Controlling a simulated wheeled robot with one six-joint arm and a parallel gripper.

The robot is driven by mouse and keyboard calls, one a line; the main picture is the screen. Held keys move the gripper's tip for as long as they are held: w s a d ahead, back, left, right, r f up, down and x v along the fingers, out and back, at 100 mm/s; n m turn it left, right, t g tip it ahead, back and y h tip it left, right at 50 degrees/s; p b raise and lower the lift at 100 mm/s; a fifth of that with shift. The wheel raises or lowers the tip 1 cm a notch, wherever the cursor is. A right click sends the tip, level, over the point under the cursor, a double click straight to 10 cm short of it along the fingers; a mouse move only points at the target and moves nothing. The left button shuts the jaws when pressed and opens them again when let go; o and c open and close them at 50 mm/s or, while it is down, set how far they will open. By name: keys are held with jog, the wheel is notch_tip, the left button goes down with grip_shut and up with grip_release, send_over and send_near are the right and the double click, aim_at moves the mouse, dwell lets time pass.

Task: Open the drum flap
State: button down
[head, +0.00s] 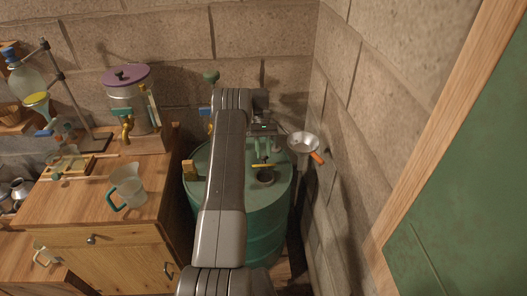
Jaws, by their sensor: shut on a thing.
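The teal-green drum (245,225) stands in the corner between the two walls. On its top, a dark round opening (265,177) shows, with a yellow tab of the drum flap (262,166) at its far edge. My gripper (264,158) points down over the drum top from the far side, and its fingers are closed at the yellow tab. The flap's angle is hard to tell at this size, and part of the drum top is hidden behind my arm.
A metal funnel (303,144) with an orange handle is close right of my gripper, near the wall. The wooden cabinet (90,215) with a jug (127,187) stands left.

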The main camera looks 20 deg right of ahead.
jog(key=c, duration=1.1)
grip_release()
jog(key=shift+c, duration=0.2)
